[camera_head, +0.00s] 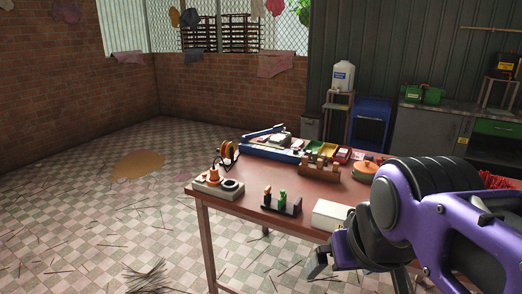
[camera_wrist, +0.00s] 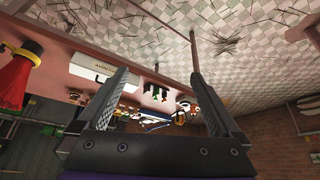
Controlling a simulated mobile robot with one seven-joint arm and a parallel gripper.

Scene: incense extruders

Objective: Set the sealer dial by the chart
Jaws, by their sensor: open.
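The sealer appears to be the long blue device (camera_head: 268,153) with a raised blue lever, at the back left of the table (camera_head: 240,200). Its dial is too small to make out, and I cannot pick out a chart. My gripper (camera_head: 333,259) is at the table's front edge, right of centre, well apart from the sealer. In the wrist view my gripper (camera_wrist: 158,76) has its two fingers spread with nothing held between them. Small blue parts show far off between the fingers there, too small to identify.
A grey power strip (camera_head: 218,185) with an orange plug, small dark and green bottles (camera_head: 282,201) in a stand, and a white box (camera_head: 330,214) line the table's front. A wooden rack (camera_head: 319,168) and an orange lidded pot (camera_head: 365,171) stand behind.

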